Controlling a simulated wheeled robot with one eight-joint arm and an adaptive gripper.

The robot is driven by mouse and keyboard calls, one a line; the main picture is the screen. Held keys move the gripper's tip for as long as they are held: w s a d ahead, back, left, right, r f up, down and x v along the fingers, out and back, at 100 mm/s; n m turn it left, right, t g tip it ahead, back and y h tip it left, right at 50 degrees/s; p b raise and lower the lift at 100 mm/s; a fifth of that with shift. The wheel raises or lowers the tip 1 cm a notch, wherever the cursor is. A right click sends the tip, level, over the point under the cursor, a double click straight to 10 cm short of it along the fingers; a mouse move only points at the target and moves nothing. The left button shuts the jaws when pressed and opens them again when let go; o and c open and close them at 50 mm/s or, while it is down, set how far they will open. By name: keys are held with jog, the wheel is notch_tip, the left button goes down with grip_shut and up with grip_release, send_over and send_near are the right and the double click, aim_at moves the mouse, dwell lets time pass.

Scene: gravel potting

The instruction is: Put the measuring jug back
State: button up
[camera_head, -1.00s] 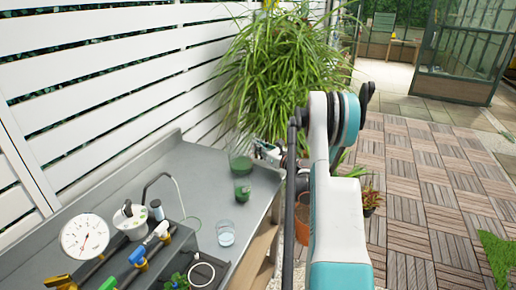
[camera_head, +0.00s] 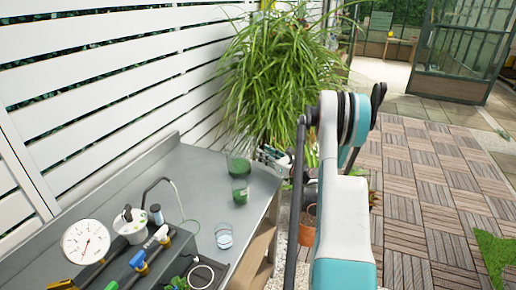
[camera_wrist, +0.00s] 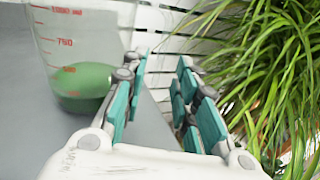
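The measuring jug (camera_head: 238,168) is clear, with green content low inside. It stands on the far part of the grey bench, near its right edge. In the wrist view the jug (camera_wrist: 75,60) shows red marks and stands upright at the left, outside my left finger. My gripper (camera_head: 277,157) is just right of the jug at the bench's edge. In the wrist view its teal-padded fingers (camera_wrist: 164,68) are apart with nothing between them. I cannot tell whether the left finger touches the jug.
A smaller glass with green content (camera_head: 240,191) stands just in front of the jug. A clear beaker (camera_head: 224,236) is nearer. A dial gauge (camera_head: 86,242), a white pot (camera_head: 131,226) and valves crowd the near left. A bushy plant (camera_head: 280,75) rises behind my gripper.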

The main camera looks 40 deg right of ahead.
jog(key=s+p, duration=0.1)
jog(key=s, duration=0.5)
